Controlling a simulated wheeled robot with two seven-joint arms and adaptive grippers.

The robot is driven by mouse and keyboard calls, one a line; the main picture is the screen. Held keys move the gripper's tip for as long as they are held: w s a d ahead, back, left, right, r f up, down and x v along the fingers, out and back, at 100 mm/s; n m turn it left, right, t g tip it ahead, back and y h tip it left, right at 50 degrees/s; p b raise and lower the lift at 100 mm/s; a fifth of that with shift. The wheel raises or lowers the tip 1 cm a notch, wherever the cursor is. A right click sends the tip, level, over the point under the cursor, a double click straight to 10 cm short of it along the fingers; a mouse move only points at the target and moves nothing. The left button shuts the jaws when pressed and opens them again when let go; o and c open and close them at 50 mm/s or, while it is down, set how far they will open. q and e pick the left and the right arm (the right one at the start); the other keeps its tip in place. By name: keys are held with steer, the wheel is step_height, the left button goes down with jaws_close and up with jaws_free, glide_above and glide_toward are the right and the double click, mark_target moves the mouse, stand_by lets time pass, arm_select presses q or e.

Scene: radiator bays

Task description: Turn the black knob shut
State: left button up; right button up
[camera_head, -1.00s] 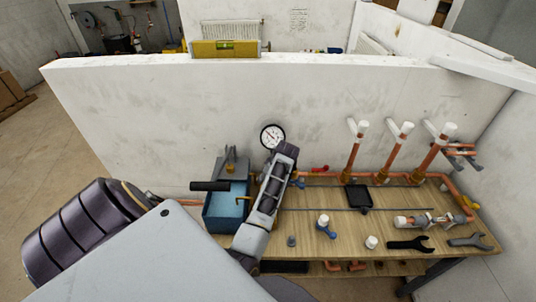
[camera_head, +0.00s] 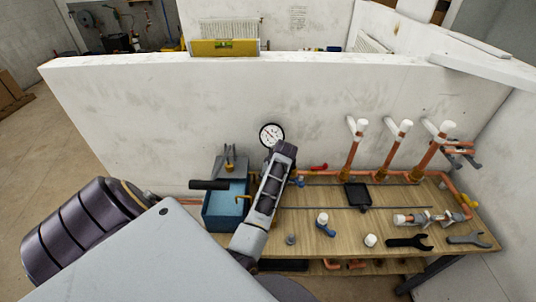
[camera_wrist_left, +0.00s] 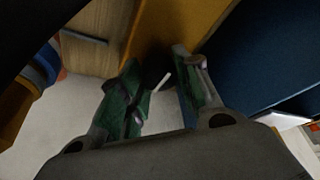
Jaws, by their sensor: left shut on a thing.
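My left gripper (camera_wrist_left: 160,95) shows in the left wrist view, its two green-padded fingers closed in on something small and dark between them. A thin pale pin stands out there. I take the held thing to be the black knob, but it is too dark to make out. In the head view my left arm covers the spot beside the blue test pump tank (camera_head: 226,212), and the fingers are hidden. A round white pressure gauge (camera_head: 271,135) shows just above the arm. My right gripper is in neither view.
The wooden bench (camera_head: 340,222) holds a black square tray (camera_head: 358,195), a blue-handled valve (camera_head: 325,225), a white cap (camera_head: 371,240) and a black wrench (camera_head: 409,243). Copper pipes with white caps (camera_head: 405,125) rise at the back wall.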

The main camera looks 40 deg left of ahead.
arm_select(q)
steer(key=shift+m, duration=0.3)
steer(key=m+t, duration=0.1)
steer(key=m, duration=0.3)
steer(key=shift+s+a+t, duration=0.1)
steer(key=shift+s+t, duration=0.05)
steer(key=shift+t, duration=0.25)
steer(key=m+t+h, duration=0.1)
steer(key=m, duration=0.2)
steer(key=shift+m, duration=0.4)
steer(key=m+h, duration=0.1)
steer(key=m, duration=0.2)
steer(key=shift+a+m+t+h, duration=0.15)
steer(key=shift+m+t+h, duration=0.25)
steer(key=shift+m+h, duration=0.6)
steer(key=shift+m, duration=1.1)
steer(key=o, duration=1)
steer(key=shift+s, duration=0.1)
